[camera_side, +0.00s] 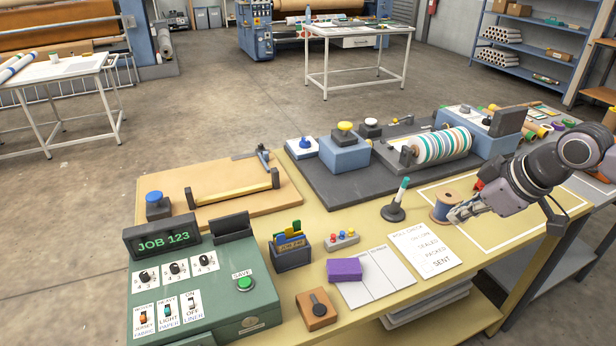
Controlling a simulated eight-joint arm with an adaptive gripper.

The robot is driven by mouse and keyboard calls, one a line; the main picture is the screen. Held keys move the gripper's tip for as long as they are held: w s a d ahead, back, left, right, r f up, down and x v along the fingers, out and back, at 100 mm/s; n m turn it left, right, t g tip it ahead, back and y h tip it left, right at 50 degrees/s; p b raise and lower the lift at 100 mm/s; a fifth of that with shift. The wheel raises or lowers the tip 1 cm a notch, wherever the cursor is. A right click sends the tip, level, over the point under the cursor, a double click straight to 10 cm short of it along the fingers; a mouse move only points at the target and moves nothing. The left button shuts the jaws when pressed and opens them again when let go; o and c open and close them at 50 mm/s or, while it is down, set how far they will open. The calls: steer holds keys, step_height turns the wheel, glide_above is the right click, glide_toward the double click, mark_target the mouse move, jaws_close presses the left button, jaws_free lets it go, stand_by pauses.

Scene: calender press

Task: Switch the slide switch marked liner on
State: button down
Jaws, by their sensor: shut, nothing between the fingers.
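The slide switch marked liner (193,306) is on a small white plate with ON and OFF lettering, on the front left of the green control box (222,277). It is the rightmost of three slide switches. It is too small to tell which way its slider sits. The paper switch (168,311) and the fabric switch (142,314) are to its left.
Above the slide switches sit three black knobs (174,268) and a JOB 123 display (161,238). A green save button (244,283) is beside them. A card holder (291,251), purple block (344,270) and upright marker stand (393,212) lie between my gripper and the box.

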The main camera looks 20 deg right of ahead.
steer(key=w+a+r+n+g, duration=0.15)
steer(key=w+a+n, duration=0.25)
steer(key=a+n, duration=0.55)
steer(key=w+a+r+n+g, duration=0.1)
steer(key=w+a+r+n, duration=0.25)
steer(key=a+n, duration=0.65)
steer(key=n+g, duration=0.1)
steer(key=n, duration=1)
glide_toward(194, 315)
steer(key=s+r, duration=0.3)
steer(key=s, duration=0.2)
steer(key=shift+w+a+r+h, duration=0.15)
steer(key=shift+a+h, duration=0.15)
steer(key=x, duration=0.9)
steer(key=w, duration=0.1)
steer(key=w+f, duration=0.1)
steer(key=w, duration=0.1)
steer(key=shift+w, duration=0.6)
